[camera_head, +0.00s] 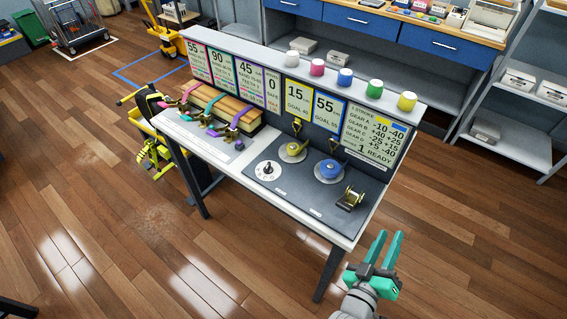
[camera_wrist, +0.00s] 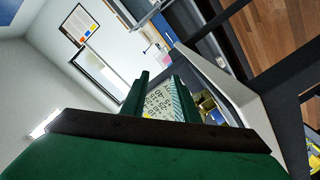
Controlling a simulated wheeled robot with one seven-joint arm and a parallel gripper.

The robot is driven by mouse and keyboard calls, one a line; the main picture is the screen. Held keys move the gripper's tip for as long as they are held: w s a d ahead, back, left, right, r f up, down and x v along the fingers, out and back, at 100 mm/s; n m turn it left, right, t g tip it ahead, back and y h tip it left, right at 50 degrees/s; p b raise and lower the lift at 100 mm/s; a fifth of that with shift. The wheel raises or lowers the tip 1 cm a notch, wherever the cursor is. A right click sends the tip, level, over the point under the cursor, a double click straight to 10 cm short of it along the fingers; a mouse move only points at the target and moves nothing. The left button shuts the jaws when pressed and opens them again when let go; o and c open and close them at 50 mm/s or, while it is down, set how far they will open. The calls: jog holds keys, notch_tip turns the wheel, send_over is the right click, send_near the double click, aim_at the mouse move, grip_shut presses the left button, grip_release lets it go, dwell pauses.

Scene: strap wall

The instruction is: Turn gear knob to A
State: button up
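The gear knob appears to be the black knob on a round white dial (camera_head: 267,170) at the left of the dark panel (camera_head: 300,194) on the table. Its letters are too small to read. My gripper (camera_head: 384,247), with teal fingers, is in front of the table's right end, well apart from the dial. The fingers are apart with nothing between them. In the wrist view my gripper's dark green fingers (camera_wrist: 160,98) frame part of the gear sign; the dial is not seen there. The gear sign (camera_head: 371,134) lists gears A to D and reads "1 READY".
A blue knob (camera_head: 329,170), a yellow round piece (camera_head: 293,151) and a brass ratchet (camera_head: 350,198) are also on the panel. Straps cross a wooden load (camera_head: 222,105) at the left. Colored caps (camera_head: 345,76) line the sign wall's top. Floor before the table is clear.

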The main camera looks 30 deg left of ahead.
jog(key=w+a+r+m+g+h, duration=0.1)
jog(key=w+a+r+m+h, duration=0.15)
jog(key=w+r, duration=0.5)
jog(key=w+a+r+m+h, duration=0.2)
jog(key=w+a+r+h, duration=0.1)
jog(key=w+r, duration=0.4)
jog(key=g+y, duration=0.8)
jog(key=g, duration=0.4)
send_near(268, 165)
jog(key=x, duration=0.8)
jog(key=shift+w+a, duration=0.1)
jog(key=shift+f, duration=0.1)
grip_shut()
